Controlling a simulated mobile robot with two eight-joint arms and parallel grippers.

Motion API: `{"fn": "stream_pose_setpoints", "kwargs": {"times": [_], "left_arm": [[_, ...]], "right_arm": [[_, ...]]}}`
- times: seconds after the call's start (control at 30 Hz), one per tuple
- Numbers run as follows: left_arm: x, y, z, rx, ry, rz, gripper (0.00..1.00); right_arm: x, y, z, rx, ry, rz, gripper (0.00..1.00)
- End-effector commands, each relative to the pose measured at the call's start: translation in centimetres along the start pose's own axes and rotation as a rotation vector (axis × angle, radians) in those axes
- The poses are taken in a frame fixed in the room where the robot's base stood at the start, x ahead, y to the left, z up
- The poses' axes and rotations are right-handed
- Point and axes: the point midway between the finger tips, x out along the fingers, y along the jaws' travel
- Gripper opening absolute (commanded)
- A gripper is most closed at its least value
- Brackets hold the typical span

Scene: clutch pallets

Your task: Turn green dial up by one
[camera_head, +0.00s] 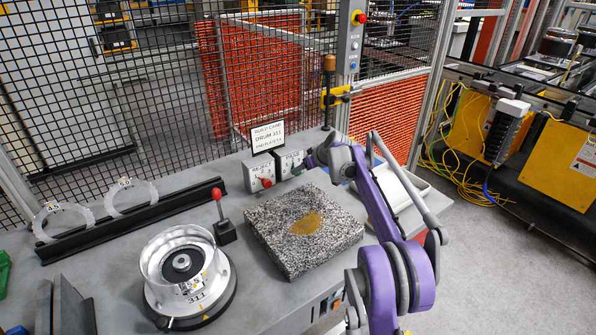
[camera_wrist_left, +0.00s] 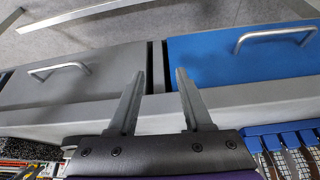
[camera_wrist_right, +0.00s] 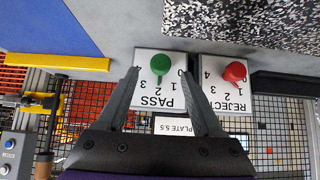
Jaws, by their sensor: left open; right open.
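The green dial (camera_wrist_right: 160,65) is on the white PASS counter box (camera_wrist_right: 158,95), which appears upside down in the right wrist view. Its narrow end appears to point near the 2. My right gripper (camera_wrist_right: 160,74) is open, with its fingers on either side of the dial in that view; contact cannot be told. In the head view the PASS box (camera_head: 287,161) stands at the back of the bench, beside my right gripper (camera_head: 310,160). My left gripper (camera_wrist_left: 160,74) is open and empty, in front of grey (camera_wrist_left: 75,80) and blue (camera_wrist_left: 240,60) drawers.
The REJECT box with a red dial (camera_wrist_right: 235,71) is close beside the PASS box. A build card (camera_head: 267,136) stands behind them. A speckled slab (camera_head: 300,240), red-knobbed lever (camera_head: 222,215) and metal drum (camera_head: 185,265) occupy the bench. A mesh fence (camera_head: 110,90) rises behind.

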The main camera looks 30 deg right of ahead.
Motion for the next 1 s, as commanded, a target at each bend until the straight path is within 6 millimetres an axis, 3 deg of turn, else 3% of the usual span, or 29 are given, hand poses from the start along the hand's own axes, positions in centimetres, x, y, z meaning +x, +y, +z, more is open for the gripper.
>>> {"fn": "stream_pose_setpoints", "kwargs": {"times": [0.23,0.63,1.0], "left_arm": [[-0.1,0.0,-0.1,0.000,0.001,0.000,0.50],[-0.1,0.0,-0.1,0.000,0.001,0.000,0.50],[-0.1,0.0,-0.1,0.000,0.001,0.000,0.50]], "right_arm": [[3.3,0.0,0.0,0.000,0.000,0.000,0.68],[4.0,0.0,0.0,0.000,0.000,0.000,0.68],[4.0,0.0,0.0,0.000,0.000,0.000,0.01]]}}
